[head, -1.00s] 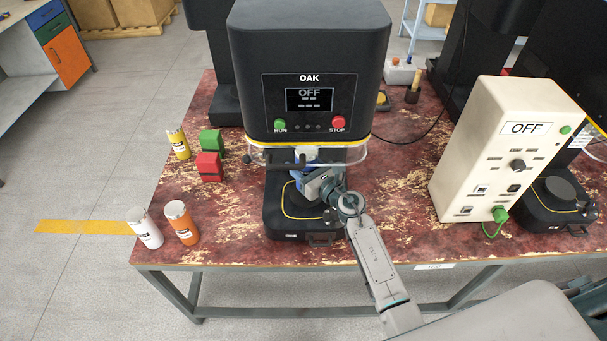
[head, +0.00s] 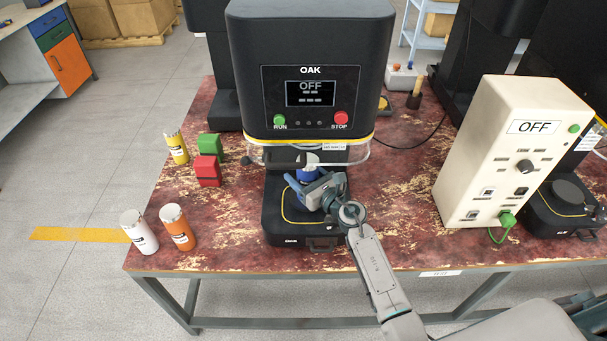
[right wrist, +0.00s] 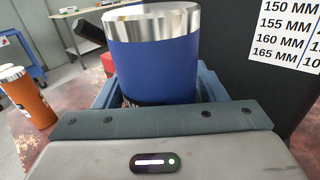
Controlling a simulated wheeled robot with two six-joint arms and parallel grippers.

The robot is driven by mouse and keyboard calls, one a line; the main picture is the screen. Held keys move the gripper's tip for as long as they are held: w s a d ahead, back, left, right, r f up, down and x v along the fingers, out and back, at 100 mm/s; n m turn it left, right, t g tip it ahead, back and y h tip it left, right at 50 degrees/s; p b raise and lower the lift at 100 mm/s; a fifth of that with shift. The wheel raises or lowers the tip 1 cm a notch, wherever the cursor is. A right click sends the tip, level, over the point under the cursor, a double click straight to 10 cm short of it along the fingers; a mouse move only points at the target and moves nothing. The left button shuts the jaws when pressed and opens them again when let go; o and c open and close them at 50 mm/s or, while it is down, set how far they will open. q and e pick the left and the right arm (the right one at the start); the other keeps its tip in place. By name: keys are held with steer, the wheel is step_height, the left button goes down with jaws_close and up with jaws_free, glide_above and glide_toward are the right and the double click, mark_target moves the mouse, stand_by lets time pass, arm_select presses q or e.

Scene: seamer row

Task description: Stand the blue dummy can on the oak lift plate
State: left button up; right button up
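The blue dummy can (head: 307,174) is under the head of the OAK machine (head: 310,60), above or on its black base (head: 275,226). In the right wrist view the blue can (right wrist: 152,62) is upright with a silver rim, between the two blue-grey fingers. My right gripper (head: 305,190) is shut on the can, as far as the wrist view shows. The can's lower end and the lift plate are hidden by the gripper, so I cannot tell whether they touch. My left gripper is out of view.
A white can (head: 138,232) and an orange can (head: 178,228) stand at the table's left front. A yellow can (head: 176,147), a green block (head: 209,145) and a red block (head: 207,171) are farther back. A cream control box (head: 505,155) reading OFF stands right.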

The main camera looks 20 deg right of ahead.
steer(key=shift+o, duration=0.6)
steer(key=shift+r, duration=0.1)
steer(key=shift+r+p, duration=0.2)
steer(key=shift+p, duration=0.1)
steer(key=b+v, duration=0.2)
steer(key=v, duration=1)
steer(key=shift+f, duration=0.1)
